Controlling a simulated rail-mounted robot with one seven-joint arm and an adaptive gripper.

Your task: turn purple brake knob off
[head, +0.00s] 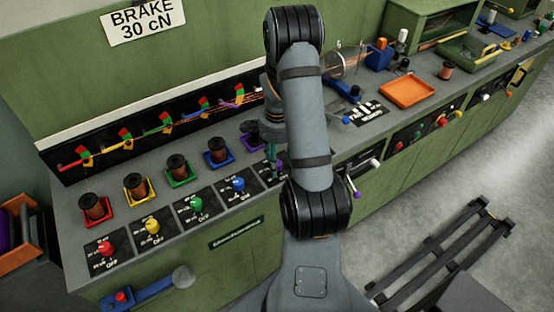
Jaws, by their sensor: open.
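A row of brake knobs on black label plates runs along the front of the bench: red (105,248), yellow (152,225), green (195,203) and blue (238,184). The purple knob's plate (268,176) is at the right end of this row, mostly behind my arm. I cannot make out the purple knob itself or its setting. A purple tray (251,142) with a dark spool stands behind that plate. My gripper (277,168) is open and points down over the purple plate, partly hidden by my arm. I cannot tell whether it touches the knob.
Spools in coloured trays stand behind the knobs, with coloured tensioner arms (165,125) at the back. Right of my arm are an orange tray (407,92), a blue fixture (379,56) and a purple-tipped lever (357,194) on the bench front. A black rack (440,255) lies on the floor.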

